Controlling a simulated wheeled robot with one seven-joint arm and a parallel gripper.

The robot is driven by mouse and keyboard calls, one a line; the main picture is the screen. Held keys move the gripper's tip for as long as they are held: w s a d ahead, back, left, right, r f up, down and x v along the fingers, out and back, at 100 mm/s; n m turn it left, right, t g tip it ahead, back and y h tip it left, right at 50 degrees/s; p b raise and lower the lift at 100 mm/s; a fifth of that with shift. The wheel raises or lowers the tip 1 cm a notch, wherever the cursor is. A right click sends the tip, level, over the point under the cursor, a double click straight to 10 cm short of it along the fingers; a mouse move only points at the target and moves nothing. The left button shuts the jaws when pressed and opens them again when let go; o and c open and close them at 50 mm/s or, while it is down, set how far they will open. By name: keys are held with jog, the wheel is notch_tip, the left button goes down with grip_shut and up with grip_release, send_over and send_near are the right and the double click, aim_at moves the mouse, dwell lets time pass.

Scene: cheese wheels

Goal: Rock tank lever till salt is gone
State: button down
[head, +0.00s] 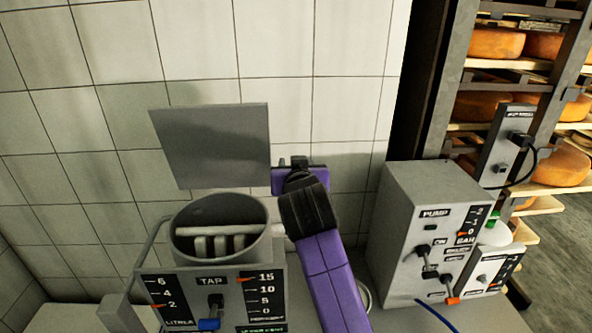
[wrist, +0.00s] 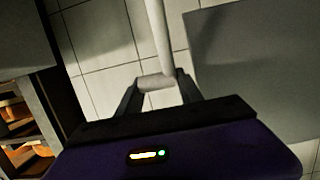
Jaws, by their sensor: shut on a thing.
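The grey tank (head: 177,222) stands at the lower left in the head view, its round top open. A pale crossbar and upright paddles (head: 222,244) show inside it. The percent scale (head: 265,294) has its orange marker close to 15; the litres scale (head: 170,302) has its marker near 2. A tap handle with a blue tip (head: 209,323) is on the front. In the wrist view my gripper (wrist: 157,93) is shut on the short grey cross-handle of a pale lever rod (wrist: 157,35). In the head view my purple arm hides the lever and fingertips.
A grey panel (head: 210,146) is behind the tank against the tiled wall. A grey pump box (head: 410,215) with switches stands to the right. Racks of orange cheese wheels (head: 560,168) are at the far right. A blue cable lies near the counter's front.

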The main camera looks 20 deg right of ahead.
jog(key=shift+w+d+f, duration=0.25)
jog(key=shift+d+f, duration=0.05)
jog(key=shift+d, duration=0.25)
jog(key=c, duration=0.8)
grip_release()
jog(key=shift+f, duration=0.1)
jog(key=shift+c, duration=0.2)
jog(key=shift+a, duration=0.1)
jog(key=shift+w, duration=0.1)
jog(key=shift+a, duration=0.15)
jog(key=shift+s+a, duration=0.1)
jog(key=shift+s, duration=0.3)
jog(key=b+v, duration=0.1)
jog(key=v, duration=0.6)
jog(key=shift+b, duration=0.3)
